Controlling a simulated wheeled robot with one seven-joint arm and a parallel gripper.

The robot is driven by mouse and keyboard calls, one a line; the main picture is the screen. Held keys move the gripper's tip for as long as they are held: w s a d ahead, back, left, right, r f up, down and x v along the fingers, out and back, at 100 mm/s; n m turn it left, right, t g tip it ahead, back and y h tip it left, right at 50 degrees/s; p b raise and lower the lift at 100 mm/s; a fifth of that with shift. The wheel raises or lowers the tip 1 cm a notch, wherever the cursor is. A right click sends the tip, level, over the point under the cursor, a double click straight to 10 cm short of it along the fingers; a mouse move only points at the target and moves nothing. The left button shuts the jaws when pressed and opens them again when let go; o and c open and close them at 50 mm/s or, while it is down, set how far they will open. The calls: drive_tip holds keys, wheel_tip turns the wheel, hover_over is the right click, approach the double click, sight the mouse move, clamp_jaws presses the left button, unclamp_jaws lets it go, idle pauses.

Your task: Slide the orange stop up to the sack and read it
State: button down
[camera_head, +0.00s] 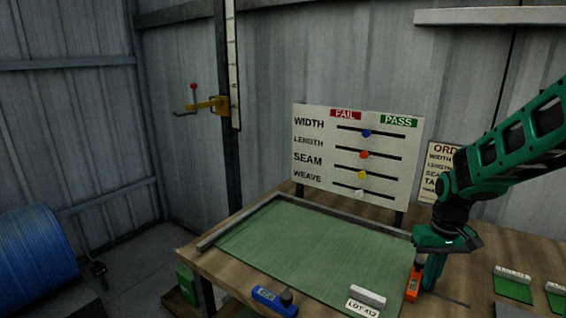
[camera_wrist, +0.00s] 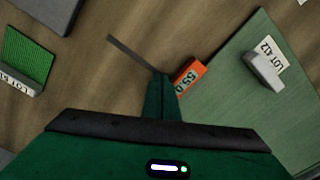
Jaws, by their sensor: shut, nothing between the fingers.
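The orange stop (camera_head: 413,284) is a small block at the right edge of the flat green sheet (camera_head: 310,245), which looks like the sack and bears a "LOT 412" label (camera_head: 361,307). In the wrist view the orange stop (camera_wrist: 190,72) lies just left of the sheet (camera_wrist: 235,105); I cannot tell whether they touch. Its display shows digits like "55.0", small and partly cut off by my finger. My gripper (camera_head: 428,276) is shut and empty, fingers pointing down right beside the stop. In the wrist view the fingertips (camera_wrist: 163,78) are at its left side.
A blue stop (camera_head: 273,301) with a display sits at the sheet's front edge. A pale block (camera_head: 368,296) lies on the sheet by the label. A grey rail (camera_head: 345,224) borders the back. A board (camera_head: 352,155) with coloured sliders stands behind. Green swatches (camera_head: 513,287) lie right.

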drive_tip(key=shift+f, duration=0.6)
idle(0.4)
drive_tip(key=shift+s+f, duration=0.15)
drive_tip(key=shift+f, duration=0.1)
drive_tip(key=shift+s, duration=0.1)
